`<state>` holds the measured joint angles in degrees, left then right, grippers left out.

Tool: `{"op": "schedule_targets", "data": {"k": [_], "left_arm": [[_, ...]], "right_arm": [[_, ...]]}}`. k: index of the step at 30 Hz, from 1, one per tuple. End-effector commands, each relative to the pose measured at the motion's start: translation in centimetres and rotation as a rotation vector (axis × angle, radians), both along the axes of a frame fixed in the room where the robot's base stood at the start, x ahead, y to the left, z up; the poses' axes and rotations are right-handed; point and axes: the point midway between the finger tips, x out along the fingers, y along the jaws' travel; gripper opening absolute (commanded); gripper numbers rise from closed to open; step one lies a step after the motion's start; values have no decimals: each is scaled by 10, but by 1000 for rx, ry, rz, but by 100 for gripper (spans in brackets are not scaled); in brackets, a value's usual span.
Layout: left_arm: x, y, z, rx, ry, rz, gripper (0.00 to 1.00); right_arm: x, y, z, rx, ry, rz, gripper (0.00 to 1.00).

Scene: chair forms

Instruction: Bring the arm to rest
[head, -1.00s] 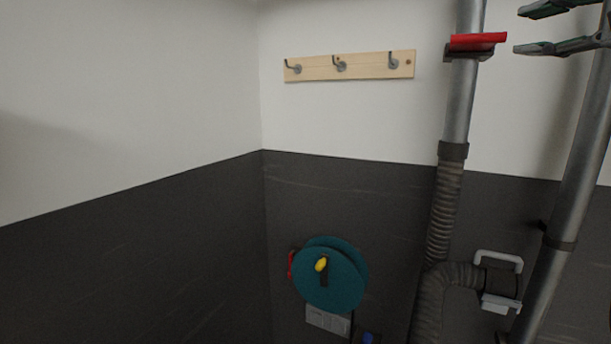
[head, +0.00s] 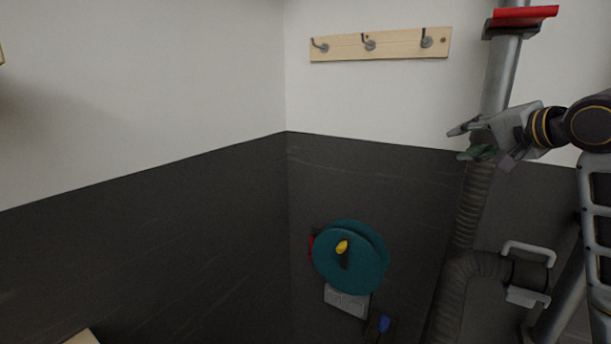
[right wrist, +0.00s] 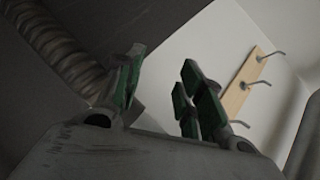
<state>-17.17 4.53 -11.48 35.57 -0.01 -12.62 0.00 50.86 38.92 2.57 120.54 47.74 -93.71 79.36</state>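My right gripper (head: 466,142) is in the upper right of the head view, its arm coming in from the right edge. It is in front of the grey pipe. In the right wrist view its fingers (right wrist: 160,88) with green pads stand apart with nothing between them. My left gripper does not show in either view.
A wooden hook rail (head: 385,45) is on the white wall, also in the right wrist view (right wrist: 238,92). A teal reel (head: 348,258) hangs on the dark lower wall. A ribbed hose (head: 455,290) and a pipe (head: 500,75) with a red-topped bracket (head: 522,14) stand at right.

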Motion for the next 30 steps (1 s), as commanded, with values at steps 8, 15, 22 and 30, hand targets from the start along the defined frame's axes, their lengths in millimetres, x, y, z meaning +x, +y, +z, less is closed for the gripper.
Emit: {"op": "schedule_targets", "data": {"k": [8,15,22,30], "left_arm": [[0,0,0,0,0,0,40],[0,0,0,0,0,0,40],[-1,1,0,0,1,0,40],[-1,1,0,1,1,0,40]], "right_arm": [[17,19,-81,-134,79,45,38],[20,34,-149,-246,142,93,38],[15,47,-212,-347,201,147,38],[-1,62,-282,-460,267,218,38]]}}
